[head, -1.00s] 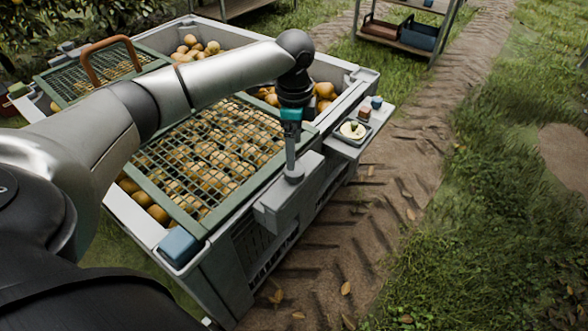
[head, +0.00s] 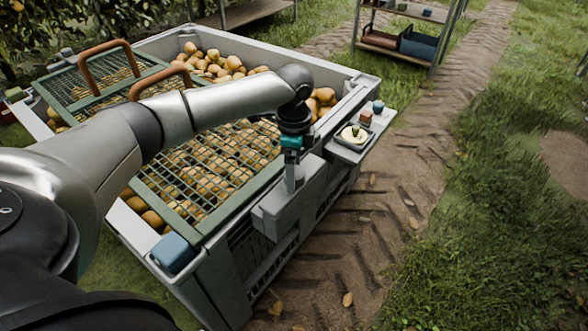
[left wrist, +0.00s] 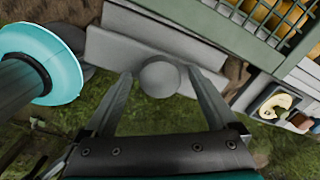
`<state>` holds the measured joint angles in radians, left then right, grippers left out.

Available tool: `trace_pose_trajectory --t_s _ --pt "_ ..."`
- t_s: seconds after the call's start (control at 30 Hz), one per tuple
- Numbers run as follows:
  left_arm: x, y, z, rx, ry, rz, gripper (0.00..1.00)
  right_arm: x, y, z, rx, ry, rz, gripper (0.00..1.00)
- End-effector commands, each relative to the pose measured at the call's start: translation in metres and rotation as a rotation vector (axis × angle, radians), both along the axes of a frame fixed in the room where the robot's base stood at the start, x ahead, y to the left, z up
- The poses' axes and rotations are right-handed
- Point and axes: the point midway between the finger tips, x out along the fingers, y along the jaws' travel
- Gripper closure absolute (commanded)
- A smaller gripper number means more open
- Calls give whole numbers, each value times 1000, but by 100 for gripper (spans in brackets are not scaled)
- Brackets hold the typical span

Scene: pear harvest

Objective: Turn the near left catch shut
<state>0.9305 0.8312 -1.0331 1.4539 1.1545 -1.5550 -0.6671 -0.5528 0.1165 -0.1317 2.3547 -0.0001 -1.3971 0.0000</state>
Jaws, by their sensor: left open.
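My left gripper (head: 291,186) points down over a pale grey block (head: 268,216) on the near long side of the pear bin (head: 215,290). In the left wrist view my left gripper (left wrist: 160,75) is open, with one finger on each side of a round grey knob (left wrist: 160,79) in front of the block. The knob sits between the fingertips, with a gap on both sides. I cannot tell which way the catch is turned. In the head view the gripper hides the knob. My right gripper is not in view.
Green mesh lids (head: 196,224) with brown handles (head: 110,62) cover part of the pears. A blue block (head: 172,252) sits on the near corner. A side ledge holds a tray with a cut pear (head: 354,133). Grass and a dirt track lie to the right.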

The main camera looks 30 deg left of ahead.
Motion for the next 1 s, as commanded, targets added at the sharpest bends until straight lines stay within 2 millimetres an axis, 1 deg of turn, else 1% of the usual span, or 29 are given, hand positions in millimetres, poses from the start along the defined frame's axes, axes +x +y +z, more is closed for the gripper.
trace_pose_trajectory --t_s 0.13,0.17,0.9,0.97,1.0 --pt "0 0 0 0 0 0 8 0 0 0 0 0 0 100" --pt "0 0 0 0 0 0 10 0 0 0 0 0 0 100" --pt "0 0 0 0 1 0 94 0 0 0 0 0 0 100" --pt "0 0 0 0 1 0 100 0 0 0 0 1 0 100" --pt "0 0 0 0 1 0 100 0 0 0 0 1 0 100"
